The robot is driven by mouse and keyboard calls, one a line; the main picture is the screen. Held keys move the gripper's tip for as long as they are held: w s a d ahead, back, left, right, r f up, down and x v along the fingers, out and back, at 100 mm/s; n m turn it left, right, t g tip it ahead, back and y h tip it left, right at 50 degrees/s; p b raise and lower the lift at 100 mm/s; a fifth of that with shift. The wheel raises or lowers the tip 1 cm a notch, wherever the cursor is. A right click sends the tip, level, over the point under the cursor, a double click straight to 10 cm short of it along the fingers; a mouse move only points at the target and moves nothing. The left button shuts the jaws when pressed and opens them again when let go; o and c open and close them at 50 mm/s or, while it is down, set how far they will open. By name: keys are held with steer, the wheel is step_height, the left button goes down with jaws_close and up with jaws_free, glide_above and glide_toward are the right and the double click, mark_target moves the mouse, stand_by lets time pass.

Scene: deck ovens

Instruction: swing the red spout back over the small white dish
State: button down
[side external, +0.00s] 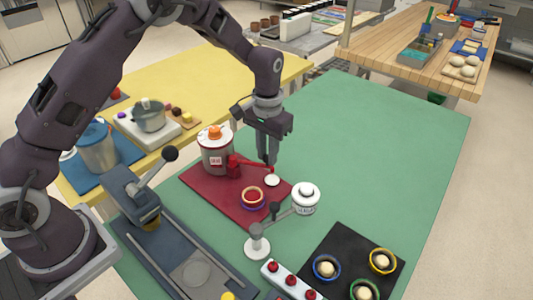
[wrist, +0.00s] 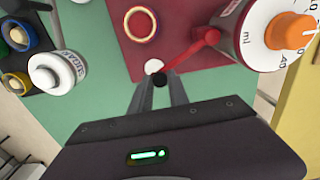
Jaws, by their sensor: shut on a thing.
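The red spout (side external: 252,166) reaches out from the base of a white and grey dispenser (side external: 216,152) with an orange knob. It also shows in the wrist view (wrist: 190,57), ending at a dark knob. My gripper (side external: 270,163) points down and is shut on the spout's outer end; its fingertips (wrist: 158,80) close around the dark knob. The small white dish (side external: 272,180) lies on the red mat close by the spout's end. In the wrist view the dish (wrist: 153,66) shows just beyond the knob, partly covered by the spout's end.
A bowl with red contents (side external: 253,198) stands on the red mat (side external: 213,196) near the dish. A white lidded jar (side external: 306,199) and a white stand with a dark-knobbed lever (side external: 257,243) are close by. The green table's far right is clear.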

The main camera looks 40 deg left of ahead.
steer(key=shift+w+r, duration=0.1)
steer(key=c, duration=1.3)
jaws_free()
steer(key=shift+o, duration=0.2)
step_height(320, 180, up, 7)
